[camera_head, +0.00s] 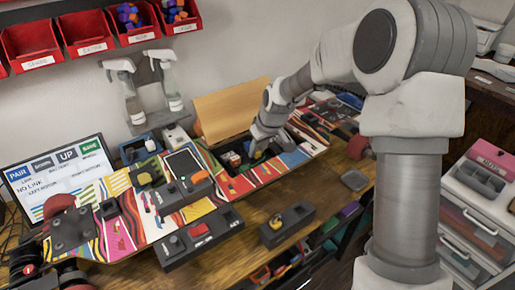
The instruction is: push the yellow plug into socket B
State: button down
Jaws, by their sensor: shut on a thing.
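My gripper (257,150) is shut, fingers pointing down, over an open compartment in the long, colourfully striped board (122,232). A small yellowish bit, apparently the yellow plug (257,155), shows at the fingertips. It is mostly hidden by the fingers. I cannot tell whether it touches a socket. Small parts, one of them orange (234,158), sit in the compartment left of the gripper. Socket B cannot be made out; no socket lettering is readable at this size.
A tan lid (230,106) stands raised behind the compartment. A screen (58,178) reading "NO LINK" is at the left. Spray bottles (127,95) and red bins (82,32) are on the wall. A drawer unit (480,215) is at right.

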aim_at(258, 151)
jog(key=shift+c, duration=1.5)
grip_release()
jog(key=shift+r, duration=0.1)
jog(key=shift+r+p, duration=1.05)
jog(key=shift+r, duration=0.35)
jog(key=shift+r+p, duration=2)
jog(key=shift+r, duration=1)
